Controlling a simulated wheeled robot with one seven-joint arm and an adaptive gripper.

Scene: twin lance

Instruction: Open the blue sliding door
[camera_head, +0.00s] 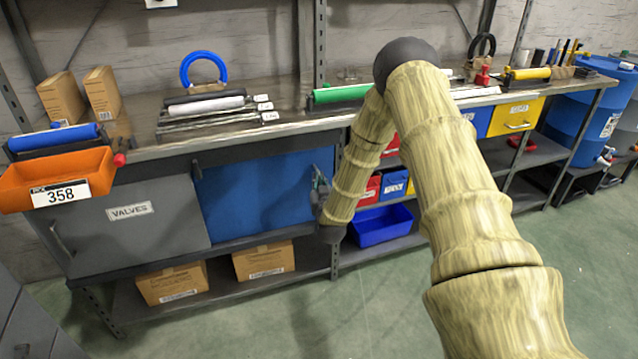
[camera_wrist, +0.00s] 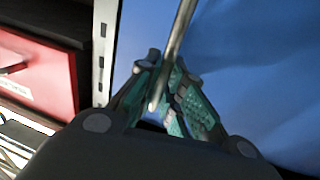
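The blue sliding door (camera_head: 255,195) is a flat panel in the cabinet under the workbench, right of the grey door. It also fills the right of the wrist view (camera_wrist: 255,60). My gripper (camera_head: 321,188) is at the door's right edge. In the wrist view, my gripper's (camera_wrist: 165,80) green-padded fingertips are drawn together on both sides of a thin metal handle (camera_wrist: 178,35) in front of the blue panel. They appear shut on it. In the head view the handle is hidden by my gripper.
A grey door (camera_head: 150,225) labelled VALVES stands left of the blue door. An orange bin (camera_head: 60,180) hangs at the bench's left end. Cardboard boxes (camera_head: 263,261) sit on the lower shelf. A blue bin (camera_head: 382,226) stands right of the cabinet. The green floor in front is clear.

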